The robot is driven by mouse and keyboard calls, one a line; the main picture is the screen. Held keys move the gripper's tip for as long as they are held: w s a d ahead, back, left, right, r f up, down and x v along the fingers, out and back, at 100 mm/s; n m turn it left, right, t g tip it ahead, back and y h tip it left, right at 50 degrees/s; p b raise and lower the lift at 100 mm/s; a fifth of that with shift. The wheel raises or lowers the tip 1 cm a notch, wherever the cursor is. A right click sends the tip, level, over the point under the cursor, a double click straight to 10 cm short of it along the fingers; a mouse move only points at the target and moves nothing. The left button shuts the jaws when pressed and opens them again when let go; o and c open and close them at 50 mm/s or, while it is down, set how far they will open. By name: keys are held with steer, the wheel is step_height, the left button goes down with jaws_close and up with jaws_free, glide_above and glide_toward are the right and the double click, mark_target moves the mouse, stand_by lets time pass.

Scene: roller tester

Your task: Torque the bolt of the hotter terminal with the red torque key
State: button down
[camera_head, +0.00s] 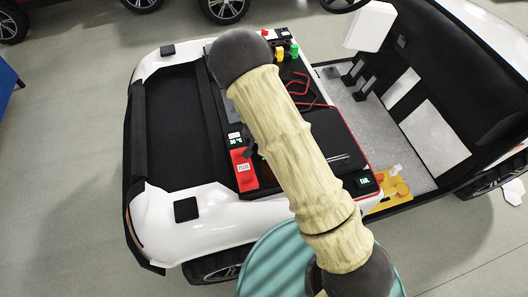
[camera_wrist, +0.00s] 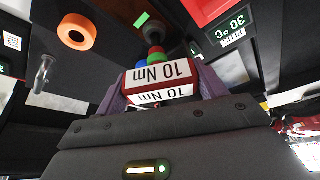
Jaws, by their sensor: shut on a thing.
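In the wrist view my gripper (camera_wrist: 160,84) is shut on a red key (camera_wrist: 158,73) with white "10 Nm" labels. Green and blue bands and a dark shaft show beyond the labels; I cannot tell whether its tip touches a bolt. A red terminal cover (camera_wrist: 208,10) with a "PLUS" tag and a display (camera_wrist: 230,28) reading 30 °C is to the right of the key. In the head view the red "PLUS" cover (camera_head: 243,170) and its display (camera_head: 236,140) sit left of my arm. My arm hides the gripper and key there. The other terminal's reading is not legible.
Yellow (camera_head: 279,54) and green (camera_head: 294,50) blocks stand at the bay's far end. Red cables (camera_head: 308,92) lie right of my arm. A small screen (camera_head: 364,181) appears to read "FAIL".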

steer(key=shift+w+d, duration=0.1)
steer(key=shift+w, duration=0.1)
stand_by(0.3)
steer(key=shift+r, duration=0.2)
steer(key=shift+w+r+p, duration=0.1)
steer(key=shift+r+p, duration=0.3)
steer(key=shift+r, duration=0.15)
steer(key=shift+r, duration=0.1)
steer(key=shift+r+p, duration=0.6)
steer(key=shift+r, duration=0.1)
steer(key=shift+r+p, duration=1.55)
steer(key=shift+r, duration=0.45)
steer(key=shift+f+n, duration=0.1)
steer(key=shift+n, duration=0.2)
